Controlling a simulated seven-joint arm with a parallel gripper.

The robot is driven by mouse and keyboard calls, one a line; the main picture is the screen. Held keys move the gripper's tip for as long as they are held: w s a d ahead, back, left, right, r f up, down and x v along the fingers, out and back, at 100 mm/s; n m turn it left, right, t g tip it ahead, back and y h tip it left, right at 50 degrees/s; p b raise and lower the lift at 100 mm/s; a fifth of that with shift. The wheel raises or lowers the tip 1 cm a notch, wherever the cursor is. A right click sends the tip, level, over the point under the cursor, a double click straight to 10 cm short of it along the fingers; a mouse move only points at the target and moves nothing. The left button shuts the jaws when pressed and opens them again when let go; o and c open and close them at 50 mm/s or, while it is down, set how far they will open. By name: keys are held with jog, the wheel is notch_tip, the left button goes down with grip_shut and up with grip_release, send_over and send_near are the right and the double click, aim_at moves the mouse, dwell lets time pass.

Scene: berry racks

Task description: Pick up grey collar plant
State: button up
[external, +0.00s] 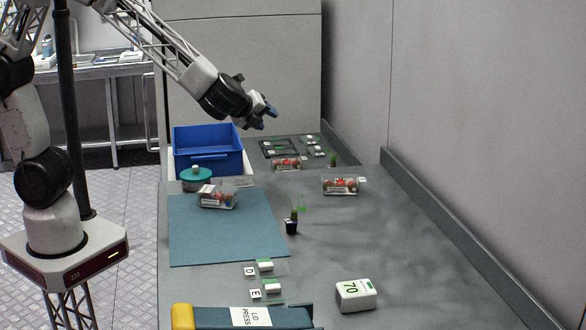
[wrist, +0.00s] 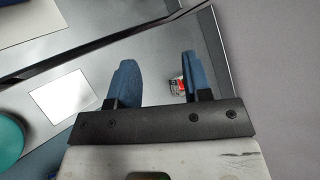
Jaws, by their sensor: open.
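A small green seedling in a dark pot (external: 292,226) stands upright on the grey table, just right of the blue-green mat. A second small plant (external: 333,160) stands farther back near the back racks. Any collar colour is too small to tell on either plant. My gripper (external: 268,115) is high above the back of the table, near the blue crate, apart from both plants. In the wrist view its two blue fingers (wrist: 158,75) are spread and empty, and no plant shows there.
Clear berry punnets lie on the mat (external: 217,198), at the back (external: 287,164) and on the right (external: 341,185). A blue crate (external: 209,171) and teal-lidded tub (external: 196,184) stand back left.

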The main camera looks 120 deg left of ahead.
jog(key=a+f+m+t, duration=0.1)
jog(key=a+f+m, duration=0.2)
jog(key=a+f, duration=0.4)
jog(key=w+a+f+m+t, duration=0.1)
jog(key=a+f+m, duration=0.3)
jog(key=a, duration=0.5)
jog(key=a+f+m+t+y, duration=0.1)
jog(key=a+f+m, duration=0.3)
jog(key=a+f, duration=0.4)
jog(key=shift+w+f, duration=0.25)
jog(key=shift+f, duration=0.55)
jog(key=shift+s+a+f+t, duration=0.1)
jog(key=shift+a+f+t, duration=0.2)
jog(key=shift+f, duration=0.2)
jog(key=shift+x, duration=1.1)
jog(key=shift+x, duration=2.6)
jog(key=shift+f, duration=0.1)
